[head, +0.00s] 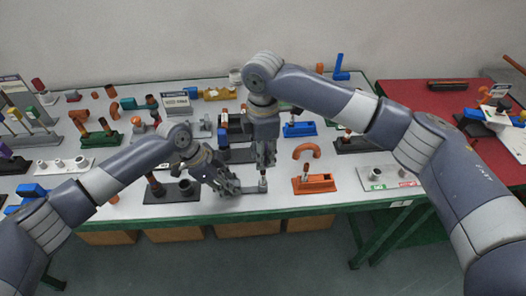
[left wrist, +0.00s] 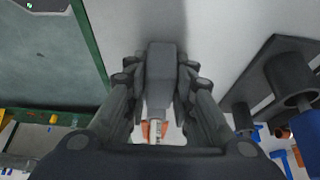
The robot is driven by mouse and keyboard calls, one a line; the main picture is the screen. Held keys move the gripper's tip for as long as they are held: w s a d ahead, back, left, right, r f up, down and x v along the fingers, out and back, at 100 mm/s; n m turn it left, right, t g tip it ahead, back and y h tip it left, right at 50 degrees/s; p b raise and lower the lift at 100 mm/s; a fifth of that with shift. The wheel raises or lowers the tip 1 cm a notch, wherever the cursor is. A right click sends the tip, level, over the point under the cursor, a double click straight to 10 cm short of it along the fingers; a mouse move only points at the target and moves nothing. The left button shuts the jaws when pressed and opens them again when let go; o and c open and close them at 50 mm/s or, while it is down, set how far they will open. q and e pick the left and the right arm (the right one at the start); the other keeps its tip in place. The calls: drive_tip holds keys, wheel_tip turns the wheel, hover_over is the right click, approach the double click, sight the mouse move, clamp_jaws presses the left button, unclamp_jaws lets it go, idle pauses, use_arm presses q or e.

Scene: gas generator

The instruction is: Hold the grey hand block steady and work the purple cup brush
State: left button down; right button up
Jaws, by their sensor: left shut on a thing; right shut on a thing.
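The grey hand block (head: 248,189) lies near the front edge of the table in the head view. My left gripper (head: 232,187) is shut on it from the left. In the left wrist view the block (left wrist: 161,75) sits between the two fingers. My right gripper (head: 264,165) points straight down over the block's right end and is shut. A small upright piece (head: 263,182), pale with a dark reddish top, shows just under its fingertips. I cannot make out any purple on it, so I cannot tell whether it is the cup brush. The fingers hide what they hold.
An orange holder (head: 314,184) stands close to the right, with an orange elbow pipe (head: 307,150) behind it. A dark base with cylinders (head: 172,190) is close to the left. A blue block (head: 299,129) lies behind. The table's green front edge (head: 230,214) is near.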

drive_tip(key=shift+f, duration=1.4)
drive_tip(key=n, duration=0.7)
drive_tip(key=m, duration=1)
drive_tip(key=shift+m, duration=0.3)
drive_tip(key=m, duration=0.3)
drive_tip(key=n, duration=0.6)
drive_tip(key=shift+n, duration=0.3)
